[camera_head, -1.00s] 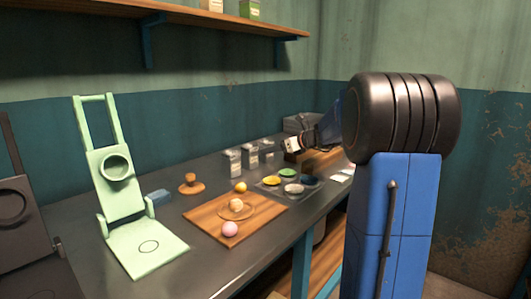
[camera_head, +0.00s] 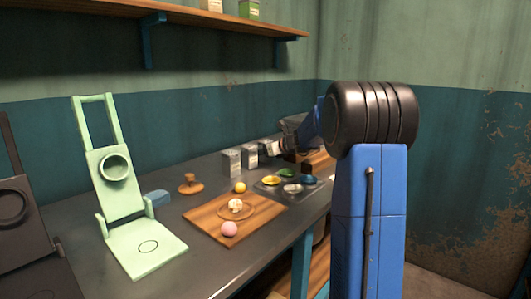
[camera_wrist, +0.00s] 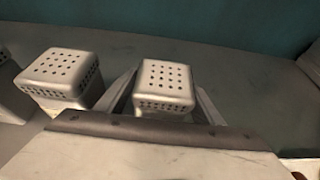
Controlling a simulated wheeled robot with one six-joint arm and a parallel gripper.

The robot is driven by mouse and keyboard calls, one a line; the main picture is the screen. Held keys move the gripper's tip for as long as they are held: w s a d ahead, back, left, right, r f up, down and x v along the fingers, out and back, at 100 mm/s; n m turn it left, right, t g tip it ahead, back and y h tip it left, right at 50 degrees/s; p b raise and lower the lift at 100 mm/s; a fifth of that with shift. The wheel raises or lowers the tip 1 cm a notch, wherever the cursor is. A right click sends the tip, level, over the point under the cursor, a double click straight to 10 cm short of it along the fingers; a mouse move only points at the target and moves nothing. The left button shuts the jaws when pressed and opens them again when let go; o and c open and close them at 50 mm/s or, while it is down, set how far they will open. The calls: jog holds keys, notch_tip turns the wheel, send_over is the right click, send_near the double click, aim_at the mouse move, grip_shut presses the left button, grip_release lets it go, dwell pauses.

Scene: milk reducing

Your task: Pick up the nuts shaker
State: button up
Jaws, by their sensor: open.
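Several grey shakers with perforated tops stand in a row on the dark counter. In the head view, the left shaker (camera_head: 232,162) and the middle shaker (camera_head: 249,156) show clearly, while the right one is mostly hidden by my gripper (camera_head: 272,147). In the wrist view, one shaker (camera_wrist: 164,84) stands between the fingers of my open gripper (camera_wrist: 164,97). Its lower part is hidden by the gripper body. Another shaker (camera_wrist: 58,73) stands just left of the fingers, and part of a third (camera_wrist: 8,92) shows at the left edge. No label is readable, so I cannot tell which is the nuts shaker.
A tray (camera_head: 268,189) with small coloured bowls lies in front of the shakers. A wooden board (camera_head: 200,215) with round items lies nearer. A pale green press (camera_head: 125,185) stands at left. The wall (camera_head: 200,115) is close behind the counter.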

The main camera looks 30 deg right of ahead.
jog(key=c, duration=1.2)
jog(key=shift+r, duration=0.1)
